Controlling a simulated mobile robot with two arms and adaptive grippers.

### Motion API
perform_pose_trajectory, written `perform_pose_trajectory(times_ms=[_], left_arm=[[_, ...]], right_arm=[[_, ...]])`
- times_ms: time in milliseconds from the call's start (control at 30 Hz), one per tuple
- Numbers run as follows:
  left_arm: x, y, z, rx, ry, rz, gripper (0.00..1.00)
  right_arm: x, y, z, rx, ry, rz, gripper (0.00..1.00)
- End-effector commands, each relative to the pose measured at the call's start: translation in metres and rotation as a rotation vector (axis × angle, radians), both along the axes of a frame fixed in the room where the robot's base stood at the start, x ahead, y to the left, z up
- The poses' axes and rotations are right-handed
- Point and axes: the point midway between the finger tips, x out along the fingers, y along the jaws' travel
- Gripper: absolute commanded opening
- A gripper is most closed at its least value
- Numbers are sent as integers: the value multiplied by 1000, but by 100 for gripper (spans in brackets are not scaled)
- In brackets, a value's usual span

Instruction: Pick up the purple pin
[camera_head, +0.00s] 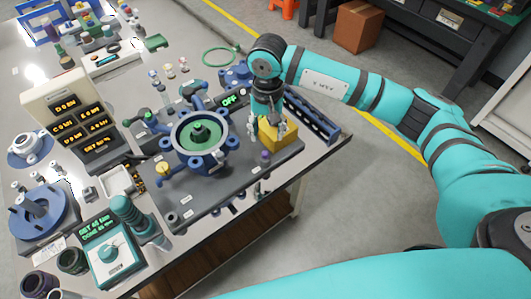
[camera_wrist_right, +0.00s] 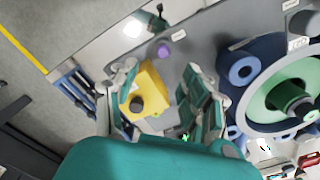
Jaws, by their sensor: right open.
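The purple pin (camera_head: 265,155) is a small, rounded purple piece at the front right of the grey test plate, just in front of the yellow block (camera_head: 282,138). It also shows in the right wrist view (camera_wrist_right: 164,50), beyond the yellow block (camera_wrist_right: 152,88). My right gripper (camera_head: 269,128) points down over the yellow block, behind the pin. In the wrist view its fingers (camera_wrist_right: 160,72) are spread apart with the block showing between them, and nothing is held. The pin is apart from both fingertips. My left gripper is not in view.
A blue flanged housing with a green centre (camera_head: 202,135) stands left of the right gripper. A dark blue slotted rack (camera_head: 312,115) is to its right, near the table edge. A small green-and-black piece (camera_wrist_right: 158,18) sits near the pin. The table's front edge is close.

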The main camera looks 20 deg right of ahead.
Motion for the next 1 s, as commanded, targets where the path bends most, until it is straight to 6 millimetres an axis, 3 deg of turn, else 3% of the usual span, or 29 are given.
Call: perform_pose_trajectory(times_ms=[100,367,700,1000], left_arm=[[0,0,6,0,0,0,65],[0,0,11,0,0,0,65],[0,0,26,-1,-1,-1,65],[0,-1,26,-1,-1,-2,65]], right_arm=[[-1,1,-20,0,3,0,47],[0,1,-40,2,1,0,47],[0,5,-84,3,1,0,47],[0,5,-88,3,-1,1,45]])
